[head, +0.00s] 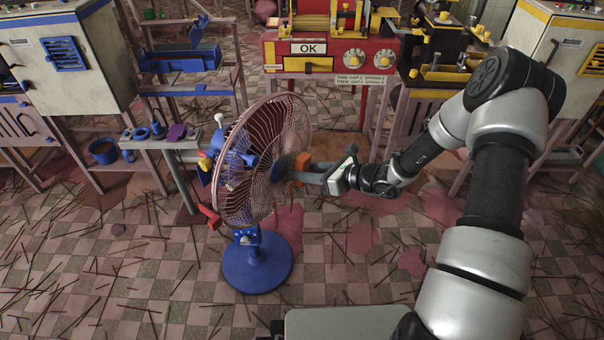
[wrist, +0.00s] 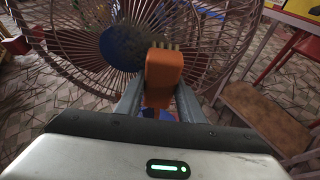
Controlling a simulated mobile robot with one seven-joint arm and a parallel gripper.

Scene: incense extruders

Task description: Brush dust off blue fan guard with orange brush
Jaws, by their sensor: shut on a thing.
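The fan stands upright on a blue base (head: 257,262), with a round wire guard (head: 262,112) that looks coppery brown and a blue motor at its back. In the wrist view the guard (wrist: 215,50) fills the top, with a blue centre disc (wrist: 122,47) that has brownish patches. My gripper (head: 304,175) is shut on the orange brush (head: 303,162) at the front of the guard. In the wrist view the brush (wrist: 163,75) is upright between the two grey fingers, its short bristles at the guard just right of the disc. I cannot tell whether they touch the wires.
A small grey side table (head: 165,143) with blue and purple pieces stands left of the fan. A red machine (head: 335,45) with an OK sign is behind. Thin sticks and reddish stains cover the tiled floor (head: 180,290). A wooden stool (wrist: 262,120) is at right in the wrist view.

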